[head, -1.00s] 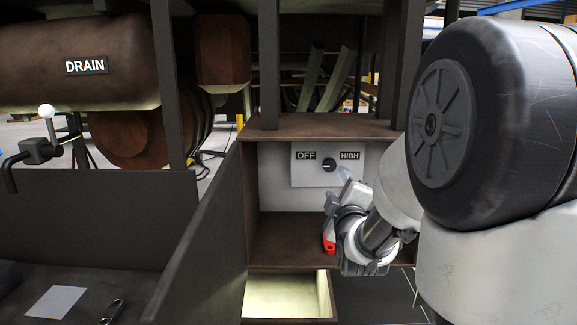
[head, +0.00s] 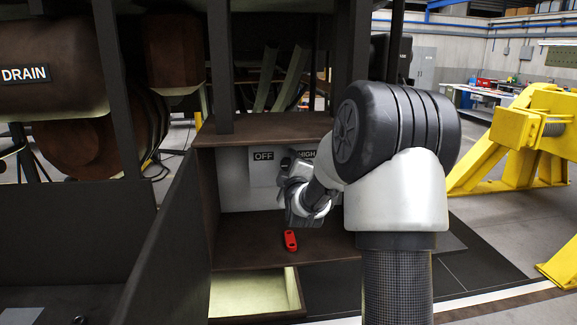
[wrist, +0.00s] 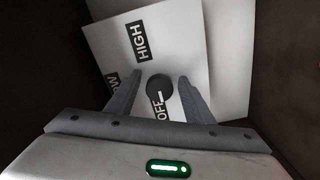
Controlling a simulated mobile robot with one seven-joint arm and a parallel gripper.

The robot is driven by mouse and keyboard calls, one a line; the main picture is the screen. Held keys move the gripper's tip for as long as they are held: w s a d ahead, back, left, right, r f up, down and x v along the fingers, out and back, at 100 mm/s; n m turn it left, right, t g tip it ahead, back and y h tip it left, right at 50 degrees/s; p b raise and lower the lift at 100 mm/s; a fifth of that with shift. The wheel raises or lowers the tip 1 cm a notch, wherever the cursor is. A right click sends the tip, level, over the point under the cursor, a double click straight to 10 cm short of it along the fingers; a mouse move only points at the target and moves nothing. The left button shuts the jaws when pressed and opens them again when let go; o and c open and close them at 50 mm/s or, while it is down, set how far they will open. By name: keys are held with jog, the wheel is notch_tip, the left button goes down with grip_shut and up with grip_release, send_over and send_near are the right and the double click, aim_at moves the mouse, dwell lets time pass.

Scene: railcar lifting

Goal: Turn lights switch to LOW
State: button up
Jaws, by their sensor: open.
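The lights switch is a dark round knob (wrist: 160,86) on a white panel (wrist: 185,45) in the wrist view. Its white mark shows on the side toward the OFF label (wrist: 157,107). The HIGH label (wrist: 139,41) and a partly cut-off LOW label (wrist: 113,83) are on the same panel. My gripper (wrist: 160,76) is open, with one finger on each side of the knob; I cannot tell whether they touch it. In the head view my gripper (head: 292,166) is at the panel (head: 262,172) and hides the knob and part of HIGH.
The panel is inside a brown open cabinet (head: 265,128). A red object (head: 290,240) lies on its lower shelf, below my gripper. An open drawer (head: 250,293) is underneath. A dark wall (head: 165,235) stands to the left. A yellow frame (head: 520,140) stands at the right.

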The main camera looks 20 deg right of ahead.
jog(key=shift+c, duration=0.2)
jog(key=c, duration=1)
